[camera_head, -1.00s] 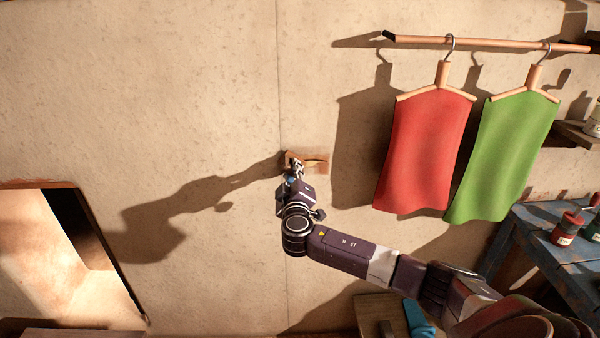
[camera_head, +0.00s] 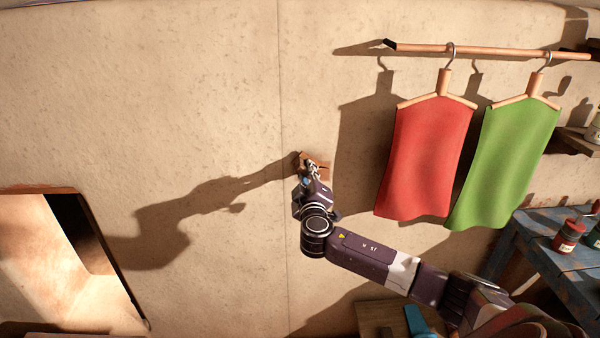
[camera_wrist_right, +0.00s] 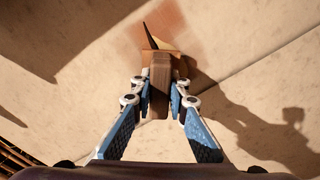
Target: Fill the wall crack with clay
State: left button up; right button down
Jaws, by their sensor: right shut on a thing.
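My right gripper (camera_head: 313,172) is shut on the wooden handle of a small flat tool (camera_wrist_right: 160,75), held up at the wall just right of a vertical seam. In the right wrist view the gripper (camera_wrist_right: 160,88) has its fingers on both sides of the handle. The tool's tan plate lies beyond the fingertips, at or very near the wall. A reddish-brown clay patch (camera_wrist_right: 168,18) shows on the wall beyond it. A dark narrow wedge (camera_wrist_right: 152,36) runs up from the plate; I cannot tell whether it is crack or shadow. My left gripper is not in view.
A red garment (camera_head: 428,155) and a green garment (camera_head: 505,160) hang from a wooden rod (camera_head: 490,49) to the right. A blue table (camera_head: 555,262) with jars stands at lower right. A wall opening (camera_head: 60,265) is at lower left. The wall between is clear.

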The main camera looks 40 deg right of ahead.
jog(key=shift+s+d+b, duration=0.2)
jog(key=shift+s+d, duration=0.45)
jog(key=shift+d, duration=0.45)
jog(key=shift+s+d+b, duration=0.25)
jog(key=shift+s+d, duration=0.45)
jog(key=shift+d, duration=0.35)
jog(key=shift+s+d+b, duration=0.2)
jog(key=shift+s+d, duration=0.45)
jog(key=shift+d, duration=0.45)
jog(key=shift+a, duration=0.1)
jog(key=shift+p+v, duration=0.5)
jog(key=shift+v, duration=2.45)
jog(key=v, duration=0.3)
jog(key=shift+s, duration=0.1)
